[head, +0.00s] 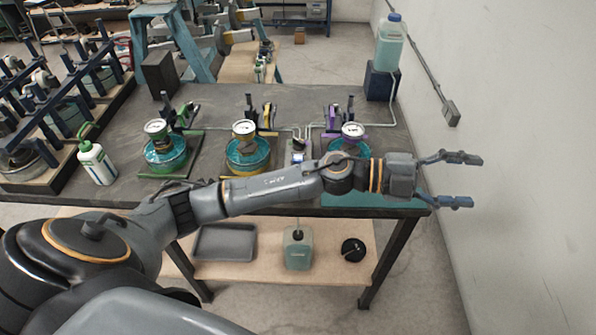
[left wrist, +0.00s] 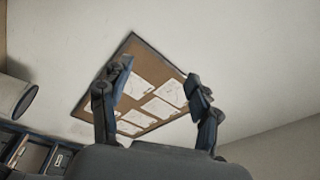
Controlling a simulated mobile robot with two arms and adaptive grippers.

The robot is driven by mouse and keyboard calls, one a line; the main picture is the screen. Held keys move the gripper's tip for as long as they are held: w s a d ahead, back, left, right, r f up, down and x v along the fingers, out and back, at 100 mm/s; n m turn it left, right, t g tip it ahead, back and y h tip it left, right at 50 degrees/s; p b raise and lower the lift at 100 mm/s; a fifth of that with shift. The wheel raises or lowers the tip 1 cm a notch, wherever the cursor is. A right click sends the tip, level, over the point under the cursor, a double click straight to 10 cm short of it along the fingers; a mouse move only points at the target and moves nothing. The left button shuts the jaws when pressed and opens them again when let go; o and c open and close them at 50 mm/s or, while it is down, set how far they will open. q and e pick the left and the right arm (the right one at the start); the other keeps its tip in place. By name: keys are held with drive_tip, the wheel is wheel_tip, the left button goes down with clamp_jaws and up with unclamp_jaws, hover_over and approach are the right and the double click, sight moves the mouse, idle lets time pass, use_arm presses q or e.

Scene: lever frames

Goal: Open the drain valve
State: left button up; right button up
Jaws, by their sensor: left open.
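My left gripper (head: 466,180) is open and empty, reaching past the right end of the workbench toward the wall. In the left wrist view its two fingers (left wrist: 160,82) stand apart with nothing between them. A small white fitting (head: 298,148) stands on the bench between the middle and right gauge pots, partly hidden behind my left arm. I cannot tell whether it is the drain valve. A jug (head: 298,252) stands on the lower shelf roughly below it. No valve handle shows clearly. My right gripper is not in view.
Three round pots with gauges, left (head: 165,152), middle (head: 246,154) and right (head: 352,132), stand on the bench (head: 225,105). A bottle of pale liquid (head: 390,45) sits on a dark block at the back right. A white-green bottle (head: 96,162) stands left. The wall (head: 520,120) is close right.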

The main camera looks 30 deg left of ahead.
use_arm(q)
drive_tip(key=s+a+f+m+g+y, duration=0.1)
drive_tip(key=a+f+m+g+y, duration=0.6)
drive_tip(key=a, duration=0.3)
drive_tip(key=a+r+n+y, duration=0.3)
drive_tip(key=a+y, duration=0.8)
drive_tip(key=a, duration=1.4)
drive_tip(key=shift+n+g, duration=0.3)
drive_tip(key=f+p, duration=0.1)
drive_tip(key=f, duration=0.3)
drive_tip(key=f+p, duration=0.2)
drive_tip(key=f, duration=0.3)
drive_tip(key=w+f+p, duration=0.1)
drive_tip(key=f, duration=0.4)
drive_tip(key=shift+d, duration=0.35)
drive_tip(key=shift+f, duration=0.4)
drive_tip(key=shift+c, duration=0.5)
drive_tip(key=c, duration=1.1)
